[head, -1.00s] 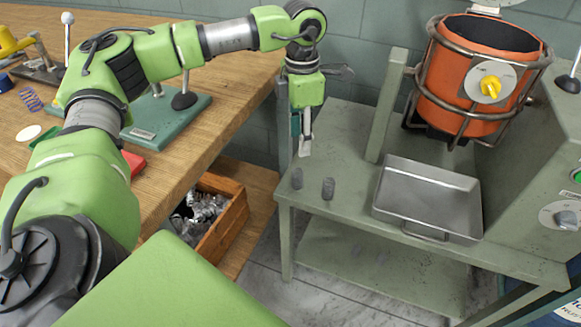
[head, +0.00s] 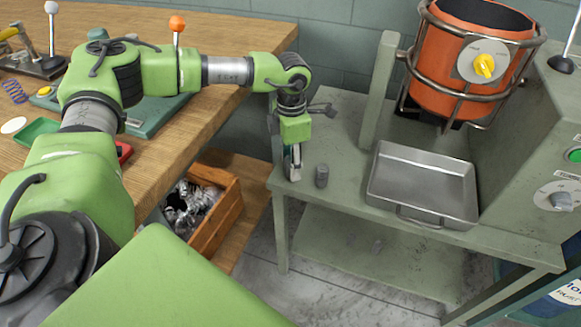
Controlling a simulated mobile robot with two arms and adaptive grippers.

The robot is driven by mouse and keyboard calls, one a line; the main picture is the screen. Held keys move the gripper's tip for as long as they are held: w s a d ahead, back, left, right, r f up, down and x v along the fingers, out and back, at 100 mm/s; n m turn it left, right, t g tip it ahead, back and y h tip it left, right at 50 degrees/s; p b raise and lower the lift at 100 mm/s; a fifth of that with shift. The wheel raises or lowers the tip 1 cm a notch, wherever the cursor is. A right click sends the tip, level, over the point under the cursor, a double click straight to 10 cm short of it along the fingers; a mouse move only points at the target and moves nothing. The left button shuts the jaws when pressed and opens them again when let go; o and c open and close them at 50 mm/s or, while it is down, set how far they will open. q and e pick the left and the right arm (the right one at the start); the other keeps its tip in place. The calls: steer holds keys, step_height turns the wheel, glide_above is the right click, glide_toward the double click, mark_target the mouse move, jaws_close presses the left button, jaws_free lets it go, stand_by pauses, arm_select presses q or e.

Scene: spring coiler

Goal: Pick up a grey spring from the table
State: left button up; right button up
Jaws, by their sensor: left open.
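A small dark grey spring (head: 321,176) stands upright on the grey-green metal table (head: 345,190), near its front left corner. My left gripper (head: 293,174) points down just left of this spring, apart from it. Its fingertips are low, close to the table top, and it is open. A second grey spring that stood at this spot is now hidden by the fingers; whether they touch it cannot be seen. My right gripper is not in view.
A shallow metal tray (head: 423,190) lies right of the springs. Behind it is an orange drum (head: 465,70) in a pipe cage, with a green post (head: 380,90) beside it. A wooden crate of metal scraps (head: 225,215) sits low beside the wooden workbench (head: 185,125).

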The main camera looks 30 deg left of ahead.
arm_select(q)
jaws_close()
steer(key=shift+r, duration=0.1)
